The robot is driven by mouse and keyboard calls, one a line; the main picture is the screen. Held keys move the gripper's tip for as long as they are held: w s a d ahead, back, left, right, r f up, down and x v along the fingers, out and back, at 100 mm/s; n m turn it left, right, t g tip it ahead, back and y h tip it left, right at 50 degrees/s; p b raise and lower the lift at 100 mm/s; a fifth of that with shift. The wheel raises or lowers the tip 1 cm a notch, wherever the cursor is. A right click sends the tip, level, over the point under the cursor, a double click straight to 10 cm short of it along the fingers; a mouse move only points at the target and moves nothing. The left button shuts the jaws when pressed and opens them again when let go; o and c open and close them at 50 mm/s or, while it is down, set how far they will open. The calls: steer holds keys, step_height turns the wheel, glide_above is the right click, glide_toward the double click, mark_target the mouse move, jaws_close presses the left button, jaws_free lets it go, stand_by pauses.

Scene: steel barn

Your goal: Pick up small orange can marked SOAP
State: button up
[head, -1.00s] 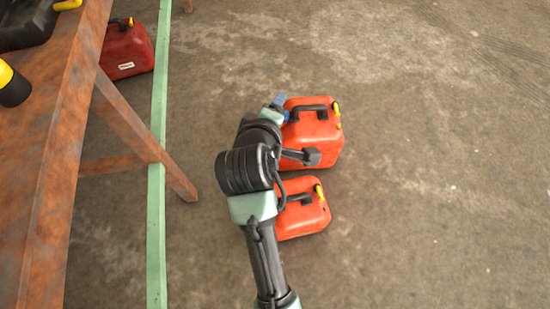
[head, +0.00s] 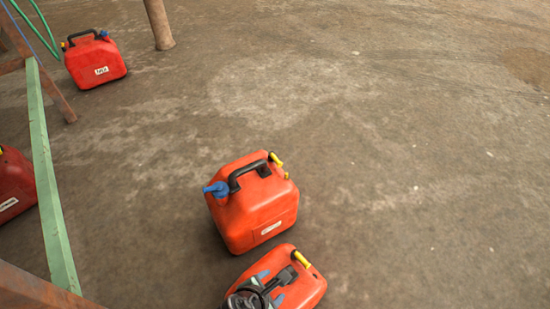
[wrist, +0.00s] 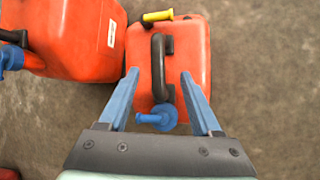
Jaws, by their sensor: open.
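The small orange can (head: 308,290) stands on the floor at the bottom of the head view, partly covered by my gripper (head: 270,287). It fills the middle of the wrist view (wrist: 192,50), with a black handle (wrist: 158,68), a yellow cap (wrist: 158,16) and a blue spout cap (wrist: 160,118). No SOAP marking shows on it. My gripper (wrist: 158,74) is open over the can, its blue fingers on either side of the handle in the picture. I cannot tell whether the fingertips reach down to handle height.
A larger orange can (head: 250,215) with an unreadable white label stands close beside it; it also shows in the wrist view (wrist: 85,45). Red cans stand at far left (head: 95,65) and the left edge (head: 12,185). A green strip (head: 48,190) runs along the left. Floor at right is clear.

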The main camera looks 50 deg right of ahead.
steer(key=shift+b+x, duration=0.3)
steer(key=shift+x, duration=0.65)
steer(key=b, duration=0.5)
glide_above(276, 294)
steer(key=w+d, duration=0.1)
steer(key=f, duration=0.4)
steer(key=shift+w+d+f, duration=0.15)
steer(key=shift+d+f, duration=0.05)
steer(key=shift+f, duration=0.15)
steer(key=shift+r, duration=0.1)
jaws_close()
steer(key=shift+r, duration=0.1)
